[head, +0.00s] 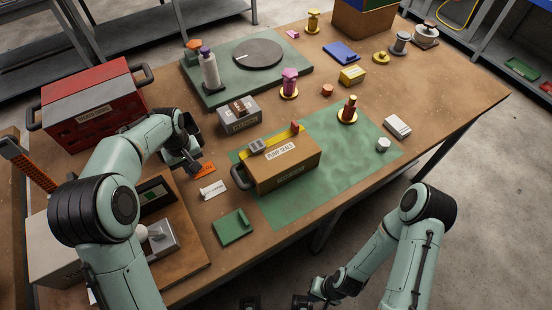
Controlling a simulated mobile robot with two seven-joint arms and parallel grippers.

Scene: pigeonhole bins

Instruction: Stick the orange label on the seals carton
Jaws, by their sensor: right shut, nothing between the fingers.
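The seals carton (290,171), a brown box marked "PUMP SEALS", stands on the green mat at the middle of the table. A yellow strip and a small grey piece lie on its top. The orange label (205,169) is left of the carton, apart from it, at the fingertips of my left gripper (192,166). I cannot tell whether the fingers hold the label or are only beside it. My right gripper (314,297) is low at the bottom edge, off the table's front; it is shut and empty.
A white tag (213,190) and a green block (233,227) lie left of the carton. A grey box (239,118) stands behind it. A red toolbox (92,106) is at the left. The green mat (335,180) is mostly clear right of the carton.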

